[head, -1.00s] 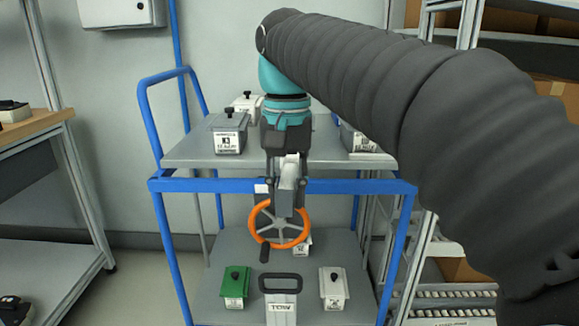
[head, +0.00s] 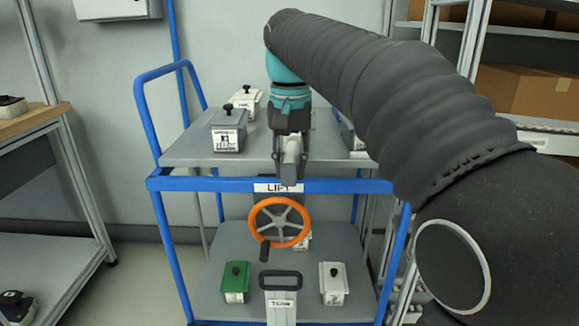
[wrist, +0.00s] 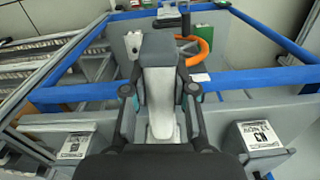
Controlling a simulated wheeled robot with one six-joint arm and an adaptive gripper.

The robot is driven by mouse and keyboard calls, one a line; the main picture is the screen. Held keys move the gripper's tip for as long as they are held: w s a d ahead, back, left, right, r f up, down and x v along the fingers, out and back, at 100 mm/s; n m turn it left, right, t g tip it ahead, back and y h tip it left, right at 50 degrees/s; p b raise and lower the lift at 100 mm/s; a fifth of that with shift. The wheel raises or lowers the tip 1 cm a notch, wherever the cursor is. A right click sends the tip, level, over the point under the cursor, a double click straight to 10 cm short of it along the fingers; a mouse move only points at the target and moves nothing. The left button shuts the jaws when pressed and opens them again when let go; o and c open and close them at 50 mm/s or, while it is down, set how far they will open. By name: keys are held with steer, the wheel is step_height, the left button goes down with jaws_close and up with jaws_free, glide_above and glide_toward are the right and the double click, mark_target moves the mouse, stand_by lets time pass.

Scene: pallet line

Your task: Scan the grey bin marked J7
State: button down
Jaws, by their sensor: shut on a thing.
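My gripper (head: 290,172) hangs over the front edge of the cart's upper shelf. It is shut on a grey-and-white device, likely a hand scanner (wrist: 160,90), which sits between the fingers in the wrist view. A grey lidded bin (head: 229,131) with a black knob and white label stands on the upper shelf, left of my gripper. Another grey bin (head: 352,137) stands at the right, mostly behind my arm. Both labels also show at the bottom of the wrist view. I cannot read J7 surely on any label.
A white bin (head: 245,99) stands farther back. Below the blue front rail and LIFT sign is an orange handwheel (head: 280,222). The upper shelf's middle is partly clear.

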mark_target(287, 181)
steer(key=shift+w+p, duration=0.65)
steer(key=shift+w, duration=0.3)
stand_by(2.2)
steer(key=shift+s, duration=0.15)
steer(key=shift+s+a+b, duration=0.2)
steer(key=shift+s+b, duration=0.4)
steer(key=shift+s, duration=1.35)
steer(key=shift+s+a+b, duration=0.15)
steer(key=shift+s+b, duration=0.4)
steer(key=shift+s, duration=1.35)
